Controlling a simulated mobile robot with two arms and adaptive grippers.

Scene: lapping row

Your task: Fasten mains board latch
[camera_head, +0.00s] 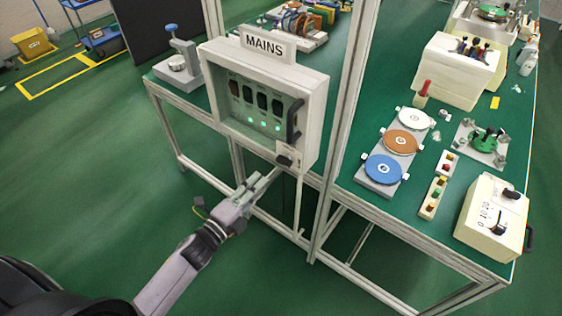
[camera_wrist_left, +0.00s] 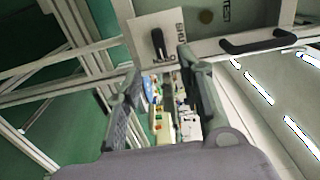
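The mains board (camera_head: 312,87) is a pale box with a MAINS sign on top, fixed to the bench frame. A black bar handle (camera_head: 294,121) is at its front right; it also shows in the left wrist view (camera_wrist_left: 262,43). The latch (camera_head: 287,160) sits at the lower right corner, a small black lever on a pale plate. In the left wrist view the latch lever (camera_wrist_left: 157,43) stands just beyond my fingertips, beside lettering. My left gripper (camera_head: 268,179) is below the latch, fingers apart and empty. Whether the latch is fastened is unclear. My right gripper is out of view.
A green bench (camera_head: 345,180) runs right of the board with coloured discs (camera_head: 401,141), a button strip (camera_head: 434,197) and a cream control box (camera_head: 492,216). Upright frame posts (camera_head: 345,105) stand close right of the board. The floor at left is open.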

